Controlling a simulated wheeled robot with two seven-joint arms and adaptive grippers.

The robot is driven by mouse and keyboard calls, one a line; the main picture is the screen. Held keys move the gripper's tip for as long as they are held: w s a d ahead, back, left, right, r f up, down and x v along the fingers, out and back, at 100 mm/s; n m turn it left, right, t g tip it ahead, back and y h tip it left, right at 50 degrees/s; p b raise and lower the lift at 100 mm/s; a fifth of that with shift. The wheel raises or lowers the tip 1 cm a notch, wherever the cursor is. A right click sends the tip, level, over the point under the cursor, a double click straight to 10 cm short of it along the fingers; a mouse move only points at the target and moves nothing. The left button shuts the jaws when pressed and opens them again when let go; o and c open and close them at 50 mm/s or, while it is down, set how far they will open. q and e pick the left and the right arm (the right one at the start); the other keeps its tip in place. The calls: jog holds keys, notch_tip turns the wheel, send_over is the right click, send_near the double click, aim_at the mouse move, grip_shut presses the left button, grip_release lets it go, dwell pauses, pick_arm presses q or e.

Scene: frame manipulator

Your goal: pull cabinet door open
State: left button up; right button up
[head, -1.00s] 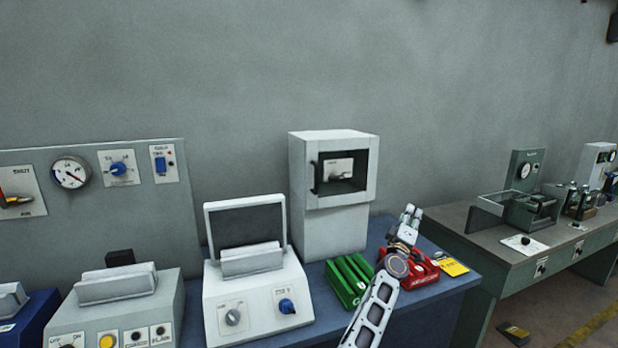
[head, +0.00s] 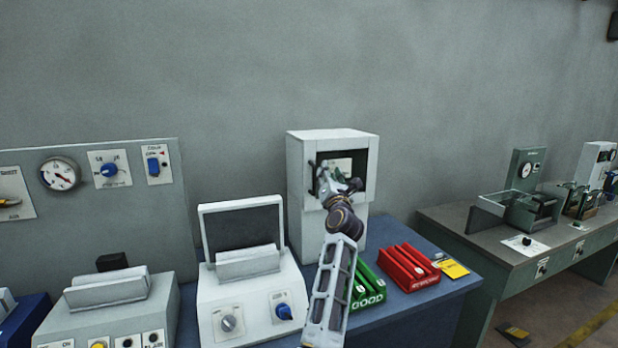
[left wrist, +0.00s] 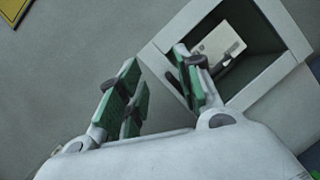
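The cabinet (head: 304,225) is a tall white box against the wall; its upper part has a window with a dark interior. A dark upright handle (head: 312,178) sits at the window's left edge, partly hidden by my left gripper. My left gripper (head: 328,175) is in front of the window, close to the handle. In the left wrist view its green-padded fingers (left wrist: 155,62) are spread apart, with the cabinet (left wrist: 291,28) beyond the right finger. A dark bar shows beside that finger; whether they touch, I cannot tell. My right gripper is in neither view.
A white device with a raised lid (head: 241,202) stands left of the cabinet. A green tray (head: 368,298) and a red tray (head: 408,268) lie on the blue table (head: 440,305) to the front right. A yellow card (head: 453,268) lies beside them.

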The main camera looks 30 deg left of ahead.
pick_arm(q)
notch_tip(320, 180, down, 6)
jog(key=a+n+g+h, duration=0.1)
jog(key=a+n+g, duration=0.1)
jog(key=n, duration=0.4)
jog(key=shift+s+a+r+n+g, duration=0.3)
jog(key=shift+s+g, duration=0.1)
jog(key=shift+g, duration=0.3)
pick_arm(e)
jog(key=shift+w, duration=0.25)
